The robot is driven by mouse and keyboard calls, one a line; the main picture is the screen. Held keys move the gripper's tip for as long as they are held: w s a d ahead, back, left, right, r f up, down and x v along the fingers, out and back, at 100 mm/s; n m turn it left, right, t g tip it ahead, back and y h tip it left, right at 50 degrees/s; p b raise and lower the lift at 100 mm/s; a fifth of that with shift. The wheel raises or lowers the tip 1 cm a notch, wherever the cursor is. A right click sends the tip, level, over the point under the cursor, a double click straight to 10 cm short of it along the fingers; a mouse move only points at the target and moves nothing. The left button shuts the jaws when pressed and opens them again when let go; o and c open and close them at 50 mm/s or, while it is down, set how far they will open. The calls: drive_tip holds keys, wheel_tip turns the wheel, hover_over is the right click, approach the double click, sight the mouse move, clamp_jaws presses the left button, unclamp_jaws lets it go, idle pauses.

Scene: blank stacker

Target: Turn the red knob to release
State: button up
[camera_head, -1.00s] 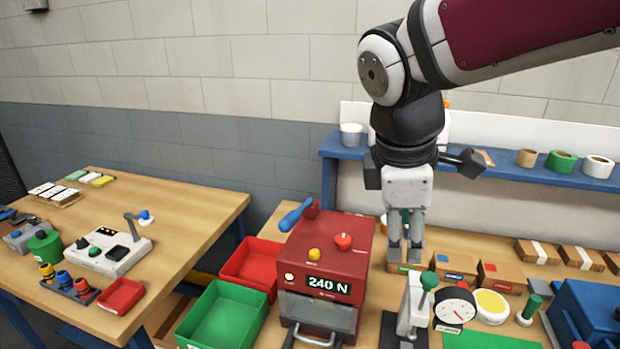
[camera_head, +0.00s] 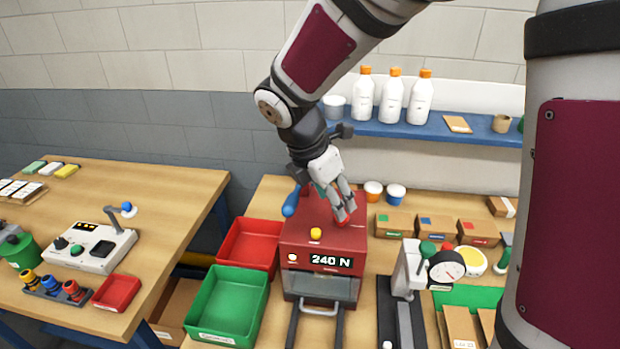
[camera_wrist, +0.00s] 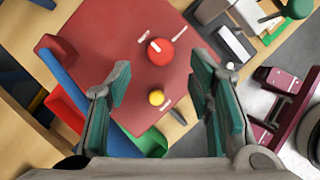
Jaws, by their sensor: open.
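The red knob (camera_wrist: 160,52) sits on top of the dark red machine (camera_wrist: 110,35) and shows a white mark in the wrist view. In the head view the knob is mostly hidden behind my fingers. My gripper (camera_head: 346,216) is above the right part of the machine top, fingers pointing down at the knob. In the wrist view my gripper (camera_wrist: 160,100) is open and empty, with the knob between the finger lines and beyond the tips. I cannot tell whether a finger touches it. The machine's display (camera_head: 331,261) reads 240 N.
A yellow button (camera_head: 316,234) is close to the knob, and a blue-handled lever (camera_head: 291,203) rises at the machine's left. Red (camera_head: 250,245) and green (camera_head: 228,305) bins stand to the left. A gauge stand (camera_head: 408,270) and several boxes are to the right.

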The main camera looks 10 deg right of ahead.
drive_tip(key=shift+x, duration=2.6)
clamp_jaws()
